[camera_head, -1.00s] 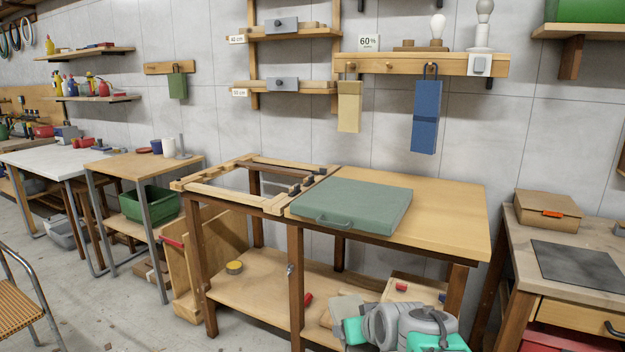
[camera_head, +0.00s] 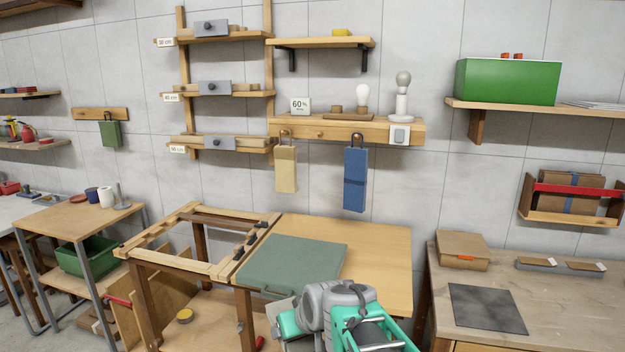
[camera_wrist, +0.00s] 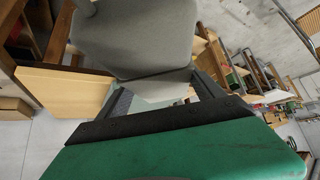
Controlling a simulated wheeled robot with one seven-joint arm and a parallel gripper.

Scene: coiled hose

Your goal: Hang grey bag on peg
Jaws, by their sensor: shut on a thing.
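The grey bag (camera_wrist: 140,45) fills the upper middle of the wrist view. My gripper (camera_wrist: 165,92) is shut on its near end, with a dark finger on each side. In the head view my arm is low at the front, before the workbench; its fingertips and most of the bag are hidden there. The wooden peg rail (camera_head: 380,131) is on the wall above the bench. A cream bag (camera_head: 286,172) hangs from its left peg and a blue bag (camera_head: 355,185) from its right peg. The middle peg (camera_head: 319,135) between them is bare.
A green-grey case (camera_head: 292,262) lies on the workbench (camera_head: 385,265) below the rail. A small lamp (camera_head: 402,95) and a bulb stand on the rail's top. A green bag (camera_head: 110,134) hangs on another rail at left. A side bench (camera_head: 410,290) stands at right.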

